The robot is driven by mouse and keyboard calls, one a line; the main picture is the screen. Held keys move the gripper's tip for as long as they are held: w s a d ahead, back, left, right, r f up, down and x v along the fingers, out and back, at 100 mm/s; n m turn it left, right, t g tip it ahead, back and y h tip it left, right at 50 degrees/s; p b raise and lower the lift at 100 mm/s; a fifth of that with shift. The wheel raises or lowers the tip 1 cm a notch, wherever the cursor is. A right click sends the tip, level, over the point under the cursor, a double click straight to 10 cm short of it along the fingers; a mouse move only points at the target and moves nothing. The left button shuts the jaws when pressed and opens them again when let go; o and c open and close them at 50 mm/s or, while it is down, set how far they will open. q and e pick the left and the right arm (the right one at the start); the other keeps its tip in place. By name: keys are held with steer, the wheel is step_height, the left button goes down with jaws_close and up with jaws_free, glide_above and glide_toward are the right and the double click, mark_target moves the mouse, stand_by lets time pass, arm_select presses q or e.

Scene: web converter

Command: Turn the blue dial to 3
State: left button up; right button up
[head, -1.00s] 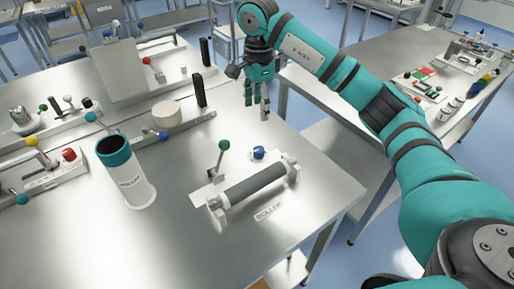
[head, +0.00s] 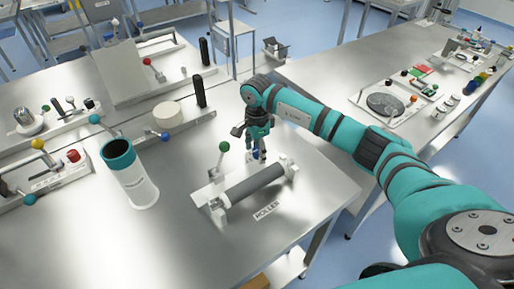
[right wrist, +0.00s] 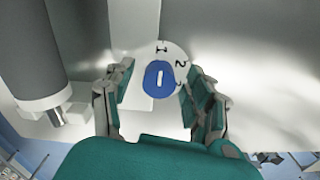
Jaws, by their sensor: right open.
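The blue dial (right wrist: 158,77) sits on a round white face with the numbers 1, 2 and, partly hidden by a finger, what looks like 3. A white mark on the knob runs roughly up and down in the right wrist view; which number it points at is unclear. In the head view the blue dial (head: 256,154) is mostly covered by my right gripper (head: 257,160), which points down at it behind the grey roller. In the right wrist view my right gripper (right wrist: 158,92) is open, with its fingers on either side of the dial. Contact cannot be told. My left gripper is not seen.
The grey roller (head: 254,186) labelled ROLLER lies just in front of the dial. A green-knobbed lever (head: 223,147) stands to its left. A white cylinder with a teal rim (head: 135,182) stands further left. The front of the table (head: 190,245) is clear.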

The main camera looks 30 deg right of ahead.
steer(key=c, duration=1.1)
